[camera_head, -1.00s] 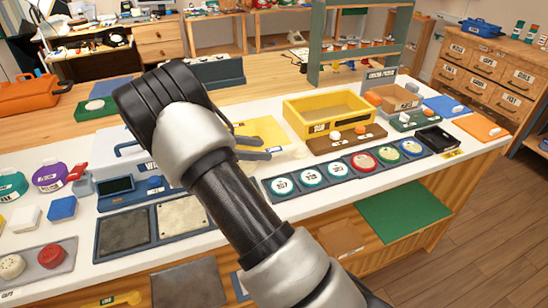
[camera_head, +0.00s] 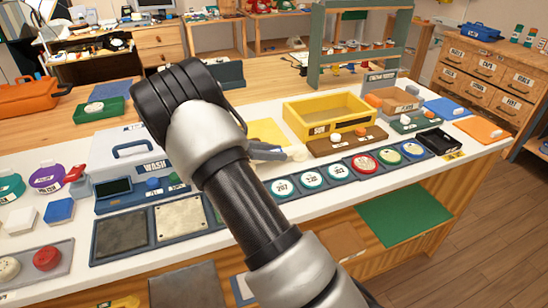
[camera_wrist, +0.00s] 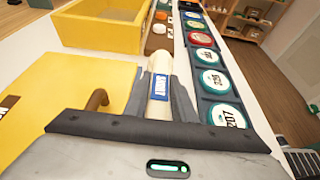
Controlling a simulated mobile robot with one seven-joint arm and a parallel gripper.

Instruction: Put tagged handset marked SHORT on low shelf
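A cream handset (camera_wrist: 160,82) with a blue-and-white tag lies on the counter; the tag's word is too blurred to read surely. My gripper (camera_wrist: 162,92) has one dark finger along each side of it, and both appear to touch it. In the head view my gripper (camera_head: 270,151) sits low over the counter, and only the handset's pale end (camera_head: 298,153) shows past the fingertips.
A row of round numbered dials (camera_head: 311,179) lies just in front of the gripper. A yellow bin (camera_head: 325,115) stands behind it, beside a brown tray (camera_head: 347,141). A grey case (camera_head: 132,150) marked WASH is at left. Floor (camera_head: 490,220) at right is clear.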

